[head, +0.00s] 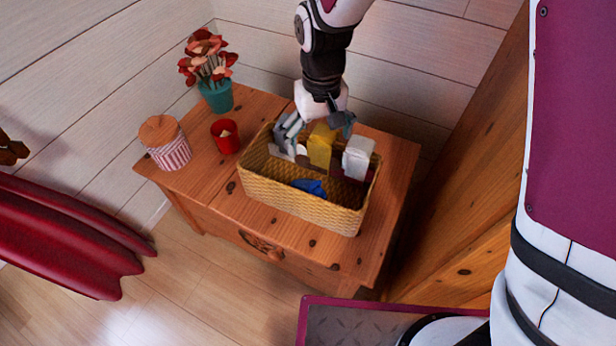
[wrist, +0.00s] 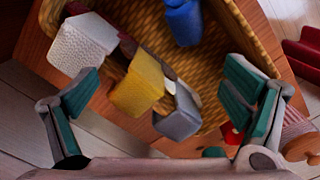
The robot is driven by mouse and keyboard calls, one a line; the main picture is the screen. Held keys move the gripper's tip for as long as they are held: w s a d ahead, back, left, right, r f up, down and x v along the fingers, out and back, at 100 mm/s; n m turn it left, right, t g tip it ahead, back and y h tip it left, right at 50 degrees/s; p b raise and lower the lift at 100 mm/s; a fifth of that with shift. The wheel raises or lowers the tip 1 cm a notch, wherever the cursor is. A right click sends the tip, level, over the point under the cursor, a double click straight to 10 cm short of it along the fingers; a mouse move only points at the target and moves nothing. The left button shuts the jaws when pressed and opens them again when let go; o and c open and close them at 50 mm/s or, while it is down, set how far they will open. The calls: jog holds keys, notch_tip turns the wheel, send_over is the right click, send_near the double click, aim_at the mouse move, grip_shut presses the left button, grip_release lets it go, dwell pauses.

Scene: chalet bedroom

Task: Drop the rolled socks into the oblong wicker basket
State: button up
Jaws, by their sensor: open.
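The oblong wicker basket (head: 300,203) stands on a wooden chest. A blue bundle (head: 310,187) lies low inside it near the front wall; it also shows in the wrist view (wrist: 184,20). It looks like the rolled socks, but its shape is too small to be sure. My gripper (head: 315,132) is open over the rear part of the basket, with nothing held. In the wrist view its teal-padded fingers (wrist: 165,80) are spread wide apart, and the blue bundle lies beyond them, apart from both. The basket (wrist: 240,28) fills the middle of that view.
A yellow box (head: 321,146), a white box (head: 357,158) and a grey block (wrist: 178,118) stand in the basket. A red cup (head: 226,137), a striped jar (head: 166,145) and a flower pot (head: 217,95) are left of it on the chest (head: 205,185). Walls close in behind.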

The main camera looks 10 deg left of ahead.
notch_tip(320, 180, up, 12)
dwell(0.6)
dwell(0.4)
